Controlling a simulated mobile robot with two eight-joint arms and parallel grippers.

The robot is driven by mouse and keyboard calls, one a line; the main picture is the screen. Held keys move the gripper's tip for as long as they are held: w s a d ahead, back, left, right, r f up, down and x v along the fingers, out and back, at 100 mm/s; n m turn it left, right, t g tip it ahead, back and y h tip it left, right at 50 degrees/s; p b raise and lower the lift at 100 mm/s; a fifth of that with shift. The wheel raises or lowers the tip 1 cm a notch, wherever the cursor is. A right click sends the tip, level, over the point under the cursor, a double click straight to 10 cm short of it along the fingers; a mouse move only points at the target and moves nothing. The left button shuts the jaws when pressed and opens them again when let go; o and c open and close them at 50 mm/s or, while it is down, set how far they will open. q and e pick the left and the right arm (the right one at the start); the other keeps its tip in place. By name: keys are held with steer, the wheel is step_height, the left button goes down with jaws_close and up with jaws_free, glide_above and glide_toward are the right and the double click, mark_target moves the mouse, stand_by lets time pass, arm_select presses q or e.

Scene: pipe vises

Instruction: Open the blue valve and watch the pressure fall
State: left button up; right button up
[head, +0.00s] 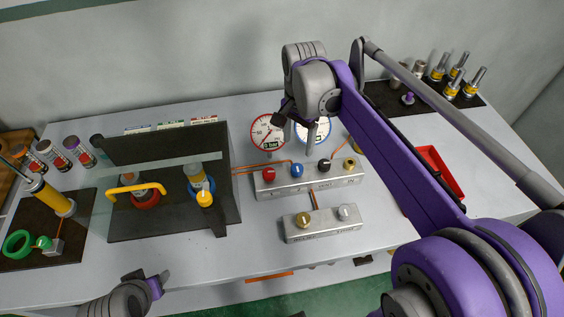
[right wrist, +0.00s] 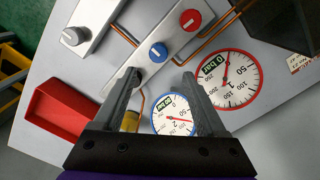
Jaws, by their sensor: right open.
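The blue valve knob (head: 324,166) sits on the upper grey manifold block (head: 308,182), between a red knob (head: 268,173) and a black knob (head: 349,170). My right gripper (head: 304,138) is open and empty behind the block. In the right wrist view the blue knob (right wrist: 158,52) lies just beyond and between the open fingertips (right wrist: 160,76), apart from them. A blue-rimmed gauge (right wrist: 175,117) shows between the fingers; in the head view the gripper partly covers it. A red-rimmed gauge (head: 267,134) stands to its left. My left gripper (head: 145,286) is at the bottom left, its jaws unclear.
A lower block (head: 322,225) with brass and grey knobs stands in front. A red tray (head: 440,172) lies right, partly behind my arm. Several metal cylinders (head: 455,75) stand at the back right.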

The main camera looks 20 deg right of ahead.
mark_target(297, 168)
step_height(297, 168, down, 10)
steer(key=shift+s+d+f+b, duration=0.1)
steer(key=shift+s+b, duration=0.05)
steer(key=shift+b, duration=0.15)
jaws_close()
stand_by(0.4)
